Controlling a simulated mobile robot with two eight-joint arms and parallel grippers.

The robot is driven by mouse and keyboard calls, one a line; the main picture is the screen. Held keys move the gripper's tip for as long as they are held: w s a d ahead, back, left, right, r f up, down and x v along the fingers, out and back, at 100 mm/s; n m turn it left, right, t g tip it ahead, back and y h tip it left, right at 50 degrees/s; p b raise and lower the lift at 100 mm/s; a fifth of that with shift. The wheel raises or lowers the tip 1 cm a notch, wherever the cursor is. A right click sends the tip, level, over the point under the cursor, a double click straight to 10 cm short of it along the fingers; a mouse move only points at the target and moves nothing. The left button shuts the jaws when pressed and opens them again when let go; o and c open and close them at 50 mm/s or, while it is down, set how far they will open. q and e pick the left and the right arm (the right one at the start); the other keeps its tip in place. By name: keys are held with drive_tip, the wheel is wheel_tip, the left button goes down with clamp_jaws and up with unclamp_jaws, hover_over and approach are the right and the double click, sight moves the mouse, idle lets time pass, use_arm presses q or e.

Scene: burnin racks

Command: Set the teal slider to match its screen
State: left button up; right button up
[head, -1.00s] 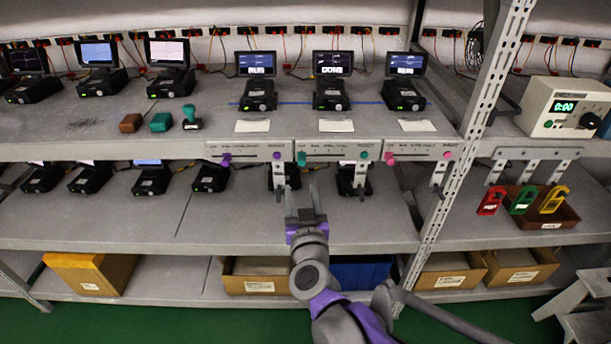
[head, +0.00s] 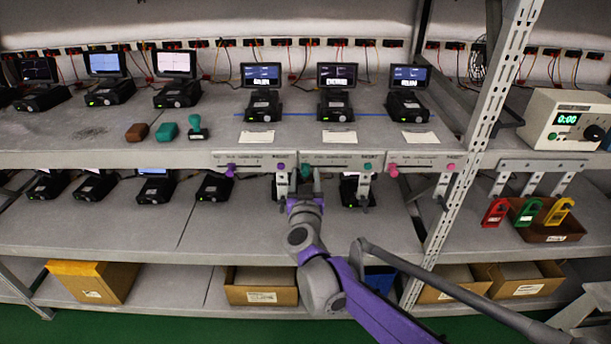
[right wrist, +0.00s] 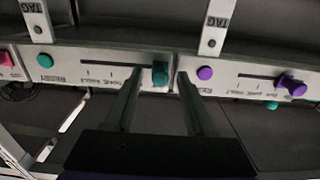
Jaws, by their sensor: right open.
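The teal slider knob (right wrist: 160,73) sits at one end of its slot on the middle panel, the left end in the head view (head: 305,171). My right gripper (right wrist: 160,76) is open, with one finger on each side of the knob; I cannot tell whether they touch it. In the head view, the right gripper (head: 304,188) reaches up to the shelf's front edge and partly covers the knob. The screen (head: 337,76) above the middle panel is lit, with a line of text too blurred to read. My left gripper is out of view.
A purple slider knob (head: 230,170) and a pink slider knob (head: 394,171) are on the neighbouring panels. A round teal button (head: 367,167) is at the middle panel's right end. Metal tag brackets (right wrist: 212,25) hang close by. A rack post (head: 480,130) stands to the right.

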drive_tip(key=shift+c, duration=0.2)
clamp_jaws()
idle(1.3)
